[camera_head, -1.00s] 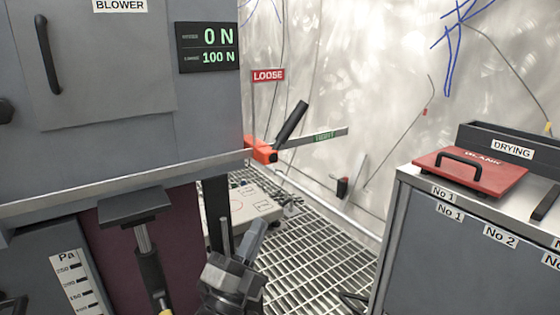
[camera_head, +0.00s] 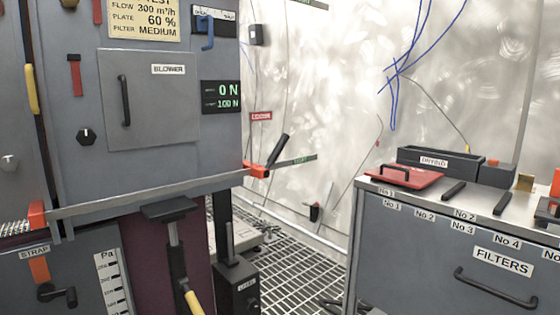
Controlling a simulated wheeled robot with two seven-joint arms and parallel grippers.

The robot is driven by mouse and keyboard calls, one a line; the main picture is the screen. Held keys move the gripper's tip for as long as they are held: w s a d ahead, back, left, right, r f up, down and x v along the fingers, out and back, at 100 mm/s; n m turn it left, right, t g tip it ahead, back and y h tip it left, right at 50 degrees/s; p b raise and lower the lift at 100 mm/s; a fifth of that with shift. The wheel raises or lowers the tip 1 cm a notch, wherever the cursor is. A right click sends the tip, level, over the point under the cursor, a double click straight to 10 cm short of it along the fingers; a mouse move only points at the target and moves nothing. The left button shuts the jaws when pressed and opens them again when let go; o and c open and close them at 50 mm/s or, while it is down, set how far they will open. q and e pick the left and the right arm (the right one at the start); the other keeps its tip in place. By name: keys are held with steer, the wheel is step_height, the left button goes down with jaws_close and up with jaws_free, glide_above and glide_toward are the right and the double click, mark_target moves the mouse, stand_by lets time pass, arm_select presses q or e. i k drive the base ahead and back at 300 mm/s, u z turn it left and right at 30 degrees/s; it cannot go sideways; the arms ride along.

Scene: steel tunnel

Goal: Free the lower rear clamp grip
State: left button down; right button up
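An orange clamp (camera_head: 257,170) sits at the right end of the grey rail along the cabinet's lower edge. Its black lever grip (camera_head: 278,150) is tilted up to the right. A red LOOSE sign (camera_head: 261,116) is above the clamp. A flat bar with a green sign (camera_head: 304,159) extends to its right; the grip lies nearer this green sign than the LOOSE sign. Another orange piece (camera_head: 37,216) is at the rail's left end. Neither of my grippers is in view, and nothing of mine touches the clamp.
A force display (camera_head: 221,97) reads 0 N over 100 N. Below the rail stand a black-topped support (camera_head: 168,211) with a yellow handle and a dark box (camera_head: 240,288) with an upright lever. A FILTERS cabinet (camera_head: 410,245) stands right. Grating floor (camera_head: 290,268) lies between.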

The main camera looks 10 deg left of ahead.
mark_target(279, 146)
steer(key=z, duration=0.05)
steer(key=i, duration=1.3)
steer(key=z, duration=0.5)
